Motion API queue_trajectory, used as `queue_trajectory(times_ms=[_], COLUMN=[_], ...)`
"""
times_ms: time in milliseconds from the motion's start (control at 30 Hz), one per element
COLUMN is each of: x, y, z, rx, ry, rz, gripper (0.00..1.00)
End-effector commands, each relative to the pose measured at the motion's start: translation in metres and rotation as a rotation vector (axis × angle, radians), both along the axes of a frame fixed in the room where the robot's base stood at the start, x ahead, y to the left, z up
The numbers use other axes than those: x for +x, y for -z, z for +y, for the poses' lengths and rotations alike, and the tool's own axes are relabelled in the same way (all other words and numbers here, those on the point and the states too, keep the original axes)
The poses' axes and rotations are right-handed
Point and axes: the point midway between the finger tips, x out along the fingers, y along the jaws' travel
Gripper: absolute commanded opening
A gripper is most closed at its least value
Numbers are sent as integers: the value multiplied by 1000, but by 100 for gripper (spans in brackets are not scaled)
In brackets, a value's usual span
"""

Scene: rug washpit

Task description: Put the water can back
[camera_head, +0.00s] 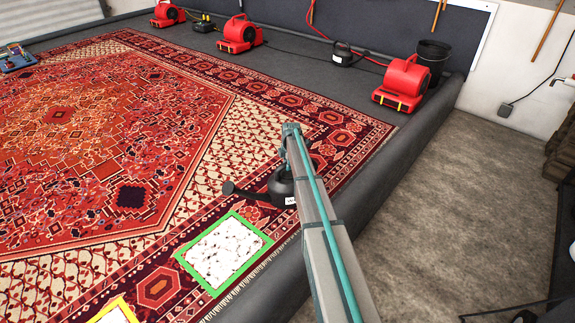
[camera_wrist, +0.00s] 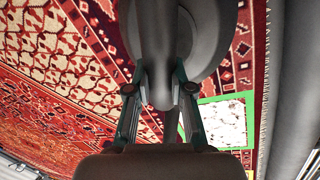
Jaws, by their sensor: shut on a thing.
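The water can (camera_head: 283,188) is dark grey with a white label, and shows just left of my arm in the head view. Its dark spout part (camera_head: 240,191) points left over the rug. In the wrist view my gripper (camera_wrist: 160,98) is shut on the water can (camera_wrist: 200,50), with a finger on each side of a grey part of it. The can is over the rug's border, beyond the green-framed white patch (camera_head: 224,250). My arm hides part of the can in the head view, and I cannot tell whether its base touches the rug.
The patterned red rug (camera_head: 95,150) fills the pit, with a dark padded rim (camera_head: 415,140) along its right. Red blowers (camera_head: 402,84) and a black bucket (camera_head: 433,58) stand at the back. A yellow-framed patch (camera_head: 115,312) lies in front. The concrete floor (camera_head: 440,190) is clear.

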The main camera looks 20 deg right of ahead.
Motion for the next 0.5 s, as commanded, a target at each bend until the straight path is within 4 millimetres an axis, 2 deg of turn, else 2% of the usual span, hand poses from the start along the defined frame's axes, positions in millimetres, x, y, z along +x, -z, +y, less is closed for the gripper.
queue_trajectory(times_ms=[100,133,267,500], x=[0,0,0,0], y=[2,3,2,2], z=[0,0,0,0], rx=[0,0,0,0], ry=[0,0,0,0], rz=[-1,0,0,0], gripper=[0,26,46,46])
